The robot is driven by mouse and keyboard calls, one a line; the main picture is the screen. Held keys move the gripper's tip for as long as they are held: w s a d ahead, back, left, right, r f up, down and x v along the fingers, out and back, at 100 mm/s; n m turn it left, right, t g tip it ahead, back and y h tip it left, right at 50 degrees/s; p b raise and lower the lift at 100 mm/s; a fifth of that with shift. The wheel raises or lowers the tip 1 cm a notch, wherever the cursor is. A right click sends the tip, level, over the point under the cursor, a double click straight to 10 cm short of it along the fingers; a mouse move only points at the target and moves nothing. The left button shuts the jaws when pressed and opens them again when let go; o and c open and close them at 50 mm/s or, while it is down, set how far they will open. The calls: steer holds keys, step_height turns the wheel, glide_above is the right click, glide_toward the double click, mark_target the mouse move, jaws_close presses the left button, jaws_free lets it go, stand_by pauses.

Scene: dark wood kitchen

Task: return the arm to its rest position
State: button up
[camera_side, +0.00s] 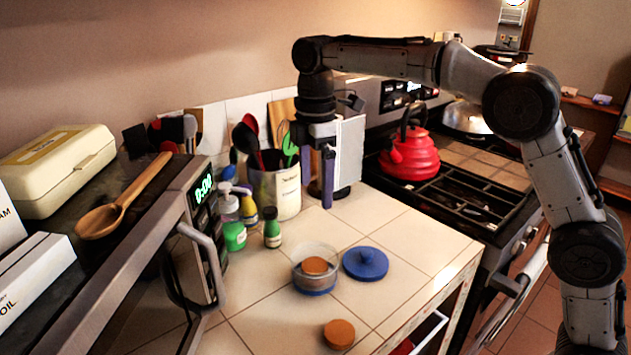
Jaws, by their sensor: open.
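My gripper (319,179) hangs above the back part of the tiled counter (405,240), pointing down. Its two purple fingers are apart and nothing shows between them. My arm reaches in from the right side of the view, with its upper links stretched across above the stove. The gripper is in front of the utensil holder and partly hides what stands behind it.
A glass bowl (314,279) holds an orange-brown round piece; a blue lid (365,263) and another round piece (339,333) lie nearby. Bottles (233,226) and a utensil holder (276,190) stand left. A red kettle (410,157) sits on the stove. The microwave door (165,260) is open.

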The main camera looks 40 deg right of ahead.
stand_by(0.4)
steer(key=s+d+r+t, duration=0.2)
steer(key=s+d+r, duration=0.2)
steer(key=s+r, duration=0.3)
steer(key=s+d+r+m+t, duration=0.1)
steer(key=s+d+m, duration=0.1)
steer(key=s, duration=0.3)
steer(key=s+d+r+m, duration=0.2)
steer(key=s, duration=0.4)
steer(key=s+d+f+m+t, duration=0.1)
steer(key=s+f+m+t, duration=0.1)
steer(key=s+f+m, duration=0.9)
step_height(320, 180, down, 3)
steer(key=shift+s+d+f+t, duration=0.15)
steer(key=shift+s+d+t, duration=0.2)
steer(key=shift+s, duration=0.45)
